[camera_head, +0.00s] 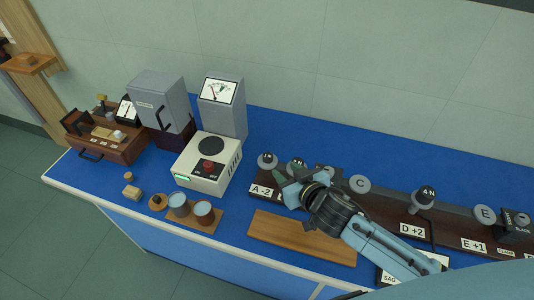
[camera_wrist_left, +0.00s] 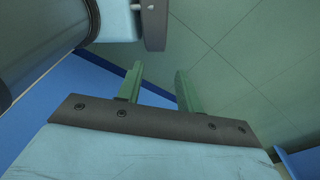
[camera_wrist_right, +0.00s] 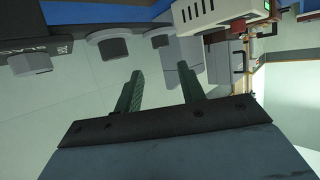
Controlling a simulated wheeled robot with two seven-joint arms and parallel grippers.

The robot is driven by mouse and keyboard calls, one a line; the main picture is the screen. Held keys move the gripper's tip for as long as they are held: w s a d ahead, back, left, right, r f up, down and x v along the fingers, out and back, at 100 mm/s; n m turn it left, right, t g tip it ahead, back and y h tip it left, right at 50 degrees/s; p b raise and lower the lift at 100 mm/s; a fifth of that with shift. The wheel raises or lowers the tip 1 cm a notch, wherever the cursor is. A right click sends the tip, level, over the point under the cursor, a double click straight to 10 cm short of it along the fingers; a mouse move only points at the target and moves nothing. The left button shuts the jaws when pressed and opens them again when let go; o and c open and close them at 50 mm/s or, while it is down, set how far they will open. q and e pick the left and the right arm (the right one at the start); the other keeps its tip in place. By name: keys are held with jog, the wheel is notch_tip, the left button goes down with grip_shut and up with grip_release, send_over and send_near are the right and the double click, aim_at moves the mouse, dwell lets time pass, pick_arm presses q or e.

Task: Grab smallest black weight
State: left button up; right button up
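Several dark grey-black weights sit along a dark bench bar (camera_head: 450,228). One weight (camera_head: 267,159) is at its left end by the "A -2" label. A second weight (camera_head: 298,163) is right behind my right gripper and partly hidden by it. A larger weight (camera_head: 425,195) stands near the "D +2" label. I cannot read every marking or tell for sure which is smallest. My right gripper (camera_head: 288,175) hovers close to the left-end weights, and its fingers (camera_wrist_right: 161,88) are apart with nothing between them. My left gripper (camera_wrist_left: 157,85) is open and empty, outside the head view.
A cream balance (camera_head: 207,163) and a grey meter (camera_head: 222,105) stand left of the bar. Two cups (camera_head: 203,212) stand on a wooden tray in front. A bare wooden board (camera_head: 300,237) lies before the bar. The blue table is clear behind the bar.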

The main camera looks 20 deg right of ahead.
aim_at(270, 160)
jog(key=x, duration=0.8)
jog(key=shift+w+a+f, duration=0.1)
jog(key=shift+a+f, duration=0.05)
jog(key=shift+f, duration=0.25)
jog(key=shift+w+a+f, duration=0.1)
jog(key=shift+w+f, duration=0.05)
jog(key=shift+w, duration=0.2)
pick_arm(q)
jog(key=shift+s+a+f, duration=0.1)
pick_arm(e)
jog(key=c, duration=0.8)
